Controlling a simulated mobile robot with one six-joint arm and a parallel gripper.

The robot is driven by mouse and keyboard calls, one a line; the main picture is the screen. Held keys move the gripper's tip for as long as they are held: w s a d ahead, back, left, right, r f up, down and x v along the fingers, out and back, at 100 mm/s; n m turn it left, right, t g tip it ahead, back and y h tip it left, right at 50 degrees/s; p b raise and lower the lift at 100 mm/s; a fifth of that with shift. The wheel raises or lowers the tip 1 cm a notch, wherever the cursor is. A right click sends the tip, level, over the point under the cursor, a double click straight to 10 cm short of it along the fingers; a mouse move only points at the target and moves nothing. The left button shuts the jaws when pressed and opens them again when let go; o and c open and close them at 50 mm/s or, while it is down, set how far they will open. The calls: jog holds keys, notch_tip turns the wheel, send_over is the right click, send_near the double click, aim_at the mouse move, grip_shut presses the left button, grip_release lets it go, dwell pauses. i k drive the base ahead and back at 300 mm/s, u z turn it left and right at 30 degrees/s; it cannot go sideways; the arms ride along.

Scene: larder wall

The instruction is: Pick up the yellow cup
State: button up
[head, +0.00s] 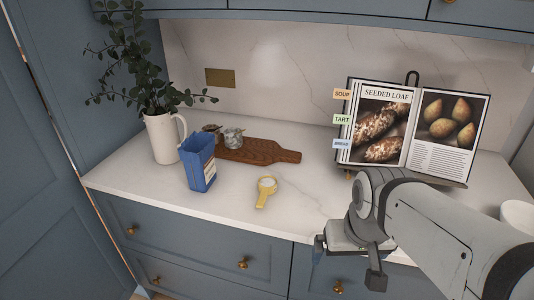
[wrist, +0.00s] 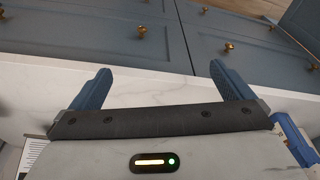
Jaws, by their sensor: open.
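The yellow cup (head: 266,187) is a small scoop-like cup with a short handle. It rests on the white counter near its front edge, with the handle towards the front. My gripper (head: 347,264) is to its right and nearer the camera, at the counter's front edge, clearly apart from it. In the wrist view my gripper (wrist: 160,74) is open, its two blue fingers wide apart with nothing between them. The yellow cup does not show in the wrist view.
A blue carton (head: 198,163) stands left of the cup. Behind are a wooden board (head: 262,151) with small jars (head: 233,137), and a white jug (head: 163,139) of leaves. An open cookbook (head: 440,130) stands back right. A white bowl (head: 518,214) is far right. The counter (head: 300,205) right of the cup is clear.

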aim_at(268, 185)
jog(key=z, duration=2.7)
jog(key=k, duration=2.45)
jog(key=u, duration=1)
jog(key=i, duration=1)
